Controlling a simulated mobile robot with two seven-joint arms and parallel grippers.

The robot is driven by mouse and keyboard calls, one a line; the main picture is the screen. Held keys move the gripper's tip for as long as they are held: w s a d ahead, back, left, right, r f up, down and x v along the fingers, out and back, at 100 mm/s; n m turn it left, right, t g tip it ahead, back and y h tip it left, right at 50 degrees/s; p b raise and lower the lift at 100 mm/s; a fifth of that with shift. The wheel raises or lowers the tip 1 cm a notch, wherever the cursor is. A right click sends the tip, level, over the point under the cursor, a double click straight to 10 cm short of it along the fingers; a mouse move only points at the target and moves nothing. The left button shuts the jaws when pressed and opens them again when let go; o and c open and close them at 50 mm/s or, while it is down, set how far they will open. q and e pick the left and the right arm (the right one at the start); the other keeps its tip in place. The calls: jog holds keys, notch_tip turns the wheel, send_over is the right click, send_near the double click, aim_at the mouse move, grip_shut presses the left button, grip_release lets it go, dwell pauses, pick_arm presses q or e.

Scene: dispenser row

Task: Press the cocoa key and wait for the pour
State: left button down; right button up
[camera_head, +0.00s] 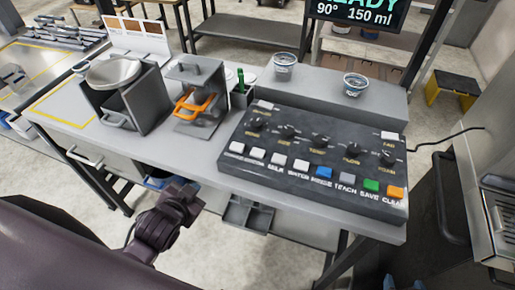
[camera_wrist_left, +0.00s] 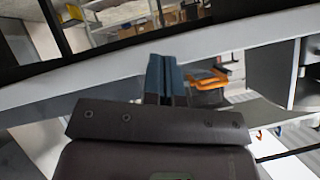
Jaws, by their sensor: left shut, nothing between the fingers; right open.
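The key panel (camera_head: 315,155) is a dark slanted box on the right of the counter, with a front row of white, blue, dark, green and orange keys. Milk, water, teach, save and clear labels are legible; the labels under the leftmost white keys (camera_head: 247,151) are too blurred to tell which is cocoa. My left gripper (camera_head: 182,190) is low in front of the counter's front edge, left of the panel and apart from it. Its blue-grey fingers (camera_wrist_left: 166,78) are shut and empty in the left wrist view. My right gripper (camera_head: 402,283) barely shows at the bottom edge, its blue fingertips apart.
Two small cups (camera_head: 284,66) (camera_head: 355,84) stand on the raised shelf behind the panel. A grey container (camera_head: 126,95) and a stand with an orange handle (camera_head: 195,103) are left of the panel. A display (camera_head: 358,14) reads ready, 90°, 150 ml. A steel appliance (camera_head: 495,215) is at right.

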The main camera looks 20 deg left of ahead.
pick_arm(q)
jog(key=w+r+m+t, duration=0.1)
jog(key=w+r+m, duration=0.1)
jog(key=w+d+r+m+t, duration=0.1)
jog(key=w+r, duration=0.1)
jog(key=r, duration=0.1)
jog(key=w+d+r+m+t+h, duration=0.1)
jog(key=w+r+m+t, duration=0.1)
jog(key=r, duration=0.1)
jog(key=shift+d+m, duration=0.2)
jog(key=shift+m, duration=0.1)
jog(key=w+d+r+m+g+h+p, duration=0.1)
jog(key=d+r+m+g+h, duration=0.5)
jog(key=m, duration=1.1)
jog(key=w+d+r+m+g+h+p, duration=0.1)
jog(key=d+r+m+g+h, duration=0.1)
jog(key=d+r+m+h, duration=1.15)
jog(key=w+a+f+m+g+y, duration=0.1)
jog(key=w+a+f+m+y, duration=0.1)
jog(key=a+f+m+y, duration=0.2)
jog(key=w+a+f+m+g+y+p, duration=0.1)
jog(key=w+a+f+m+y, duration=0.1)
jog(key=a+f+m+y, duration=0.2)
jog(key=m+y, duration=0.3)
jog(key=m, duration=0.5)
jog(key=shift+w+a+f+g+y, duration=0.2)
jog(key=shift+a+f+g+y, duration=0.1)
jog(key=shift+a+f+y, duration=0.1)
